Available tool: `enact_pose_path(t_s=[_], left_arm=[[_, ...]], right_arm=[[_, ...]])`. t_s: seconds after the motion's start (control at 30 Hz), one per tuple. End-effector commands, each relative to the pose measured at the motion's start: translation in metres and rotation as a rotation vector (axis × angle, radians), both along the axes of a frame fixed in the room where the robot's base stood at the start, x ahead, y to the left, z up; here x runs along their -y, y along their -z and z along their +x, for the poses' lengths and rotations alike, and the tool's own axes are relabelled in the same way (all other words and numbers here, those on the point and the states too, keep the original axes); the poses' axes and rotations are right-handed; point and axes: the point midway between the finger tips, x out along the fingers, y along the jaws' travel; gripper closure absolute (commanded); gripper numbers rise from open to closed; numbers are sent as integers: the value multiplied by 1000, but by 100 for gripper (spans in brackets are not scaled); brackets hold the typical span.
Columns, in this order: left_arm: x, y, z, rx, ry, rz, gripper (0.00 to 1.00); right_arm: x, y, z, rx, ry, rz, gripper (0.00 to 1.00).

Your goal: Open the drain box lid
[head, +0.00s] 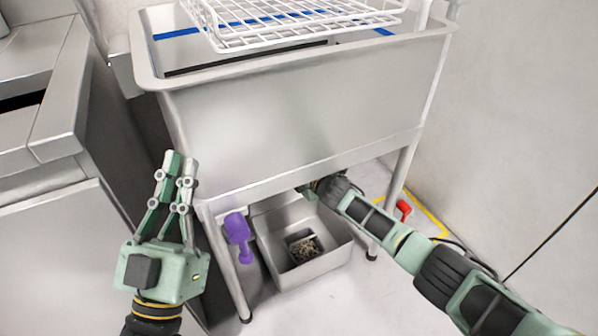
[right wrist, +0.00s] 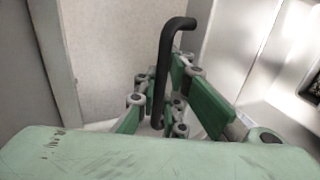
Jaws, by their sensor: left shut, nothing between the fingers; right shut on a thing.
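The metal drain box (head: 333,262) stands on the floor under the sink. Its top shows open in the head view, with a small basket (head: 291,238) of debris inside. My right gripper (head: 310,188) reaches under the sink at the box's back right, partly hidden by the sink's edge. In the right wrist view its fingers are shut on a black bent handle (right wrist: 172,52), which stands up between them. Any lid plate attached to this handle is hidden. My left gripper (head: 181,160) is shut and empty, pointing up left of the sink, well away from the box.
The steel sink (head: 300,115) hangs above the box, with a white wire rack (head: 290,28) on it. A purple object (head: 238,235) is left of the box by a sink leg. A red valve handle (head: 404,208) is at the right, near the wall.

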Motion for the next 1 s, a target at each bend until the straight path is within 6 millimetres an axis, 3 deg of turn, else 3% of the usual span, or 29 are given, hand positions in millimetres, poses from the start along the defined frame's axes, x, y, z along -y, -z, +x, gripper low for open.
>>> enact_pose_path(t_s=[0.03,0.4,0.67,1.0], left_arm=[[0,-1,0,3,0,-1,100],[0,-1,-1,5,0,-1,100],[0,-1,0,4,0,-1,100],[0,-3,-1,10,1,-5,100]], right_arm=[[-3,-7,3,9,-2,9,100],[-3,-10,4,12,-3,12,100],[-2,-8,3,9,-3,8,74],[-1,-3,2,4,-1,4,72]])
